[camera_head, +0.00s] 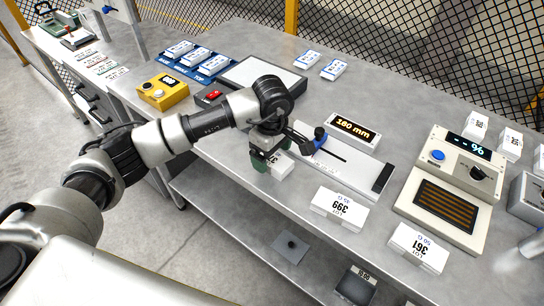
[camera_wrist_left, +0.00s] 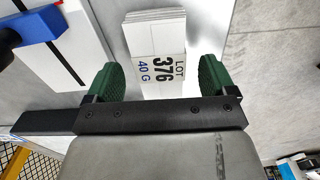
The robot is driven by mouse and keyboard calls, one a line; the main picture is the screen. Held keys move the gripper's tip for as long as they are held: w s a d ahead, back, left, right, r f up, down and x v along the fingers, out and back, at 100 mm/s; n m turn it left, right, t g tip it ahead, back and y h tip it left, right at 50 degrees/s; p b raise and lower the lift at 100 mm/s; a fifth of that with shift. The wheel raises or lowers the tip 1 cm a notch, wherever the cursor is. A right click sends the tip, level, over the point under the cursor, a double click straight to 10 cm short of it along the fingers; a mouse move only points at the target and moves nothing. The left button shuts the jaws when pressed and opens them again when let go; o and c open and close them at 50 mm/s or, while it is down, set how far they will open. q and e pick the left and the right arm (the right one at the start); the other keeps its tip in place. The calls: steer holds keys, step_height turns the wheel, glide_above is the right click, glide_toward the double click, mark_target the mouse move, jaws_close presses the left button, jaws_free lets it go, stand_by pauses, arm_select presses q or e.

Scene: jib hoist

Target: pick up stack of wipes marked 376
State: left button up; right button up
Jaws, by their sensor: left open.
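The white stack of wipes marked 376 (camera_wrist_left: 155,40) lies between the two green fingers in the left wrist view, its label "LOT 376 40 G" facing the camera. In the head view the stack (camera_head: 281,166) lies near the front edge of the metal bench, partly hidden by my gripper. My left gripper (camera_head: 263,157) is open above or around the stack. In the left wrist view a small gap shows between each fingertip of the gripper (camera_wrist_left: 159,68) and the stack. I cannot tell how far down the fingers reach. My right gripper is not in view.
Stacks marked 399 (camera_head: 340,207) and 361 (camera_head: 418,247) lie to the right. A beige control unit (camera_head: 449,190) is farther right. A yellow box (camera_head: 162,91) is left.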

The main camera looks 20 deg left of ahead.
arm_select(q)
steer(key=shift+f, duration=1.1)
steer(key=c, duration=1)
steer(key=shift+c, duration=0.2)
steer(key=shift+r, duration=0.1)
